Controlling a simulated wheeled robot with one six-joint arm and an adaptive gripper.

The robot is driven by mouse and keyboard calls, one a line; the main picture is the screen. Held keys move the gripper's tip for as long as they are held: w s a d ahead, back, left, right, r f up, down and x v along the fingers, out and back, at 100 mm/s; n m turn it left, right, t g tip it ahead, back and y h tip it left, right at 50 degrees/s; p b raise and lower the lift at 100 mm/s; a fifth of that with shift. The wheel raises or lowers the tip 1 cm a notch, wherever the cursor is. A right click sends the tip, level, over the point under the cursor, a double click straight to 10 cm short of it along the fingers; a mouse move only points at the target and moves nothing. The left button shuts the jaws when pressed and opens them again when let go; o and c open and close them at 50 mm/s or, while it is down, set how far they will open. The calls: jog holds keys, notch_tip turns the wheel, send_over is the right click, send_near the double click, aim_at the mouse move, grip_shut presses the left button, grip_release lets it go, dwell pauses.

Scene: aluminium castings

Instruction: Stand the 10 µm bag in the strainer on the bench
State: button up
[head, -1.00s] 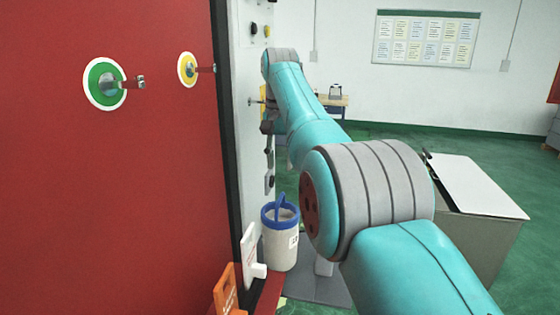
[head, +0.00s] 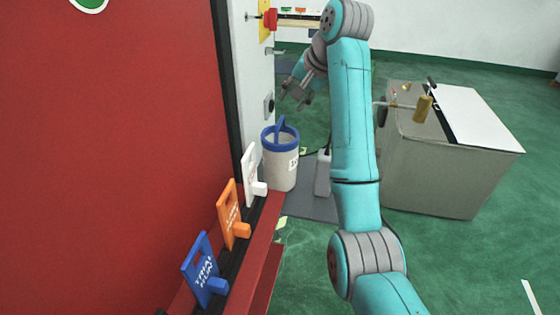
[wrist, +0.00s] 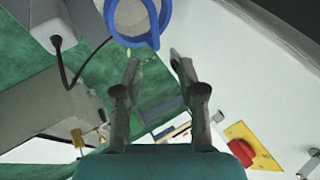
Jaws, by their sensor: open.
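A pale cylindrical bag (head: 281,170) with a blue rim and blue loop handle stands upright at the far end of the red ledge. Its label is too small to read fully, so I cannot confirm 10 µm. My gripper (head: 294,98) is open and empty, above and slightly beyond the bag, apart from it. In the wrist view, the bag's blue rim (wrist: 151,40) lies at the top edge, just past my open gripper (wrist: 155,62); the rest of the bag is cut off. I cannot make out the strainer in any view.
White (head: 250,175), orange (head: 231,214) and blue (head: 203,268) tags stand along the red ledge (head: 255,255), beside a red wall (head: 120,140). A grey cabinet (head: 435,175) with a white lid stands to the right. Green floor lies between them.

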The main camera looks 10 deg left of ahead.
aim_at(280, 124)
jog(key=s+d, duration=0.2)
jog(key=s, duration=0.2)
jog(key=shift+t+y, duration=0.4)
jog(key=x, duration=1.1)
jog(key=shift+a+f, duration=0.1)
jog(key=shift+a, duration=0.1)
grip_shut()
